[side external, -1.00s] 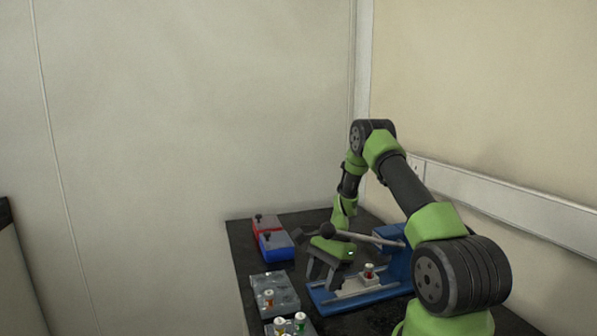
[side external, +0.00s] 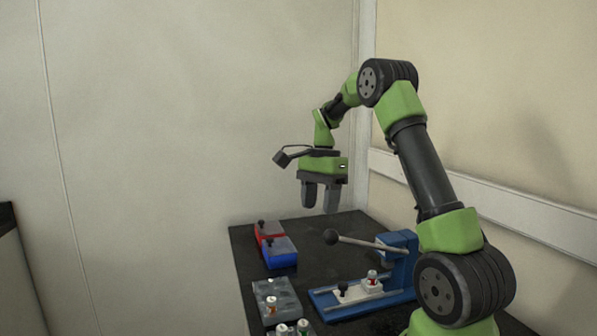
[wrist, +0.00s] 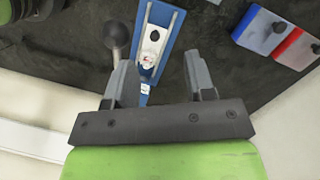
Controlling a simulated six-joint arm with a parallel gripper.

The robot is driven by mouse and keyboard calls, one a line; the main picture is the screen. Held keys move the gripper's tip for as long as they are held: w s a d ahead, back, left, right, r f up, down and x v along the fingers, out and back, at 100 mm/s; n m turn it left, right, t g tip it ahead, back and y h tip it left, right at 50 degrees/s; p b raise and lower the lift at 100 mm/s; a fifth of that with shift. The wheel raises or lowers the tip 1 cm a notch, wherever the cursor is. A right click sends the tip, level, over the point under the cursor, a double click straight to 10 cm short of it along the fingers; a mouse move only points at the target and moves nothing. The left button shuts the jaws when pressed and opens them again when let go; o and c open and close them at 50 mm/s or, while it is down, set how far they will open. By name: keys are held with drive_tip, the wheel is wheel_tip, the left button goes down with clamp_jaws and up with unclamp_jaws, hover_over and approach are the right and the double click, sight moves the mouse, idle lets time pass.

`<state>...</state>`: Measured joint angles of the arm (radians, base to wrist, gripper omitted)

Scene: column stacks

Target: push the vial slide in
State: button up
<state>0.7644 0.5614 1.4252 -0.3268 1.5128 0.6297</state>
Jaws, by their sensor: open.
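The white vial slide (side external: 356,292) lies on the rails of the blue press base (side external: 325,301). It has a black knob (side external: 342,288) at its outer end and a small vial (side external: 372,276) with a red band standing near the press column (side external: 402,258). In the wrist view the knob (wrist: 155,34) and the vial (wrist: 148,61) show between my fingers. My gripper (side external: 320,208) is open and empty, well above the base and pointing down. It also shows in the wrist view (wrist: 159,68), with both fingers apart and touching nothing.
The press lever with its round ball (side external: 331,237) sticks out above the base. A red box (side external: 268,230) and a blue box (side external: 278,250) stand at the back left. Grey blocks (side external: 270,292) with several vials are at the front left.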

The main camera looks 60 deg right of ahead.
drive_tip(key=a+r+n+t+h, duration=0.1)
drive_tip(key=a+r+n+h, duration=0.1)
drive_tip(key=a+r+n, duration=0.3)
drive_tip(key=shift+s+a+r+t, duration=0.25)
drive_tip(key=shift+a+r+t, duration=0.15)
drive_tip(key=shift+a+r, duration=2)
drive_tip(key=shift+a+f, duration=0.5)
drive_tip(key=shift+f, duration=0.1)
drive_tip(key=m+g, duration=0.6)
drive_tip(key=m, duration=1.4)
approach(342, 283)
drive_tip(key=x, duration=0.9)
drive_tip(key=shift+c, duration=0.4)
